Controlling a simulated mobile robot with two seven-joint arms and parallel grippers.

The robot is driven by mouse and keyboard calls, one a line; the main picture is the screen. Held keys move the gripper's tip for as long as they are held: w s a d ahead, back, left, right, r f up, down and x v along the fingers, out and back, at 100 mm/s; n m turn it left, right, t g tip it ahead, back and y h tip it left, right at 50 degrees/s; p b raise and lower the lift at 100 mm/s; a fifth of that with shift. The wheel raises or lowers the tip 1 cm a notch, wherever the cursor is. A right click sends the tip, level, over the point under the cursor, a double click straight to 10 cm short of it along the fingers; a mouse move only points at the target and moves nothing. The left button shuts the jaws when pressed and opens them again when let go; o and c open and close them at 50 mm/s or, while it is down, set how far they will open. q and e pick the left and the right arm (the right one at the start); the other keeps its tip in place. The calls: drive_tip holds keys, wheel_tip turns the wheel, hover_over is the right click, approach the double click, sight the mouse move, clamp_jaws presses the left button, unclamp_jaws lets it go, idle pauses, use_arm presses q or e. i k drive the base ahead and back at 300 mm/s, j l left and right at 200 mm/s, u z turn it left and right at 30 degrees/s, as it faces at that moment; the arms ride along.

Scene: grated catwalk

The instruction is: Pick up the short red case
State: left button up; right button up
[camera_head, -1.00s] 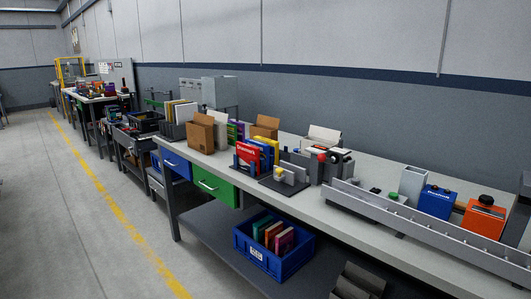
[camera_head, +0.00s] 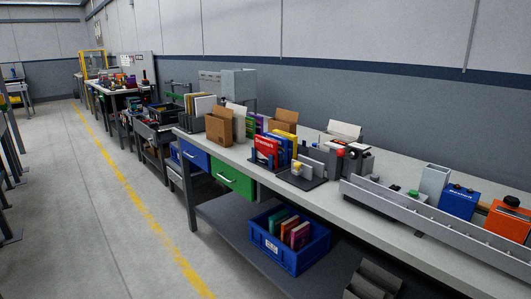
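A red case with white lettering (camera_head: 266,149) stands upright on the long workbench, at the left end of a row with blue and yellow cases (camera_head: 286,142). Its lower part is partly hidden by a dark holder. Red and orange items (camera_head: 299,235) also stand in the blue crate (camera_head: 302,261) on the lower shelf. I cannot tell which of these red things is the short red case. Neither of my grippers is in view.
The workbench (camera_head: 345,208) runs along the wall, with a green drawer (camera_head: 232,176) and a blue drawer (camera_head: 194,156) below its top. A long grey tray (camera_head: 430,223) lies along the front edge at right. The floor at left (camera_head: 95,220) is clear along a yellow line.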

sight(264, 146)
drive_tip(key=i+j+z, duration=0.1)
drive_tip(key=z, duration=0.35)
drive_tip(key=i+j+z, duration=0.2)
drive_tip(key=z, duration=0.3)
drive_tip(key=i+j+z, duration=0.2)
drive_tip(key=i+j, duration=0.15)
drive_tip(key=j, duration=0.25)
drive_tip(key=i+j+z, duration=0.15)
drive_tip(key=j, duration=0.15)
